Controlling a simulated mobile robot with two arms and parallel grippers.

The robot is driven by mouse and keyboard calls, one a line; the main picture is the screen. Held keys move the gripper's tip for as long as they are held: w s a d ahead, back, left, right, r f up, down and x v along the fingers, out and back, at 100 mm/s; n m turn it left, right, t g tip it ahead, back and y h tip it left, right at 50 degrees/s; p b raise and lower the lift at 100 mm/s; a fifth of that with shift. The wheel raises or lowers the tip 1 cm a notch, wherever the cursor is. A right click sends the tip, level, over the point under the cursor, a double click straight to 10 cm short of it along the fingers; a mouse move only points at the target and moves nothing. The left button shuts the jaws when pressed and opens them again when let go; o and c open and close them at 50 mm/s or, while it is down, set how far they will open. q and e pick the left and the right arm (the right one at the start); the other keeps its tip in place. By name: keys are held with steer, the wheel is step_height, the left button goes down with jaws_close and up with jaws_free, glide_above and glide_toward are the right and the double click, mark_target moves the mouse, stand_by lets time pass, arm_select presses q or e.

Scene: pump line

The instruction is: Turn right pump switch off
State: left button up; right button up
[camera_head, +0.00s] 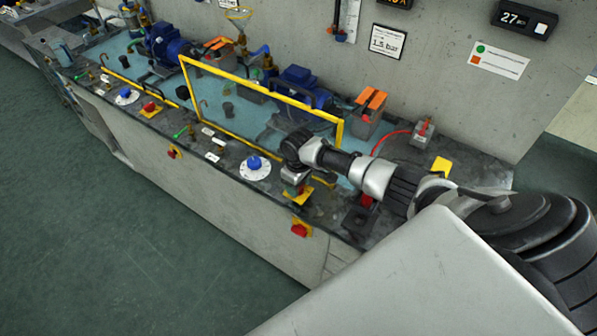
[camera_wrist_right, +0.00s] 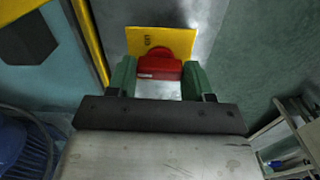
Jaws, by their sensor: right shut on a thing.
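The right pump switch is a red knob (camera_wrist_right: 158,66) on a yellow plate (camera_wrist_right: 178,40) in the right wrist view. Upside-down lettering that looks like "ON" shows on the plate. My right gripper (camera_wrist_right: 158,78) has its green fingers on both sides of the knob and is shut on it. In the head view the right arm reaches in from the right, and the gripper (camera_head: 296,187) is down at the yellow plate (camera_head: 291,196) near the bench's front edge. The knob is mostly hidden there. My left gripper is not in view.
A yellow-framed clear guard (camera_head: 262,93) stands just behind the gripper. A blue knob on a white dial (camera_head: 255,167) is to its left. Another red switch (camera_head: 300,230) is on the bench front below. A similar red switch (camera_head: 150,107) sits further left.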

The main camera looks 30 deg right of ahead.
steer(key=shift+n, duration=0.5)
steer(key=o, duration=0.9)
steer(key=shift+o, duration=0.2)
steer(key=shift+r, duration=0.1)
step_height(320, 180, up, 11)
steer(key=shift+b, duration=0.3)
steer(key=shift+f, duration=0.2)
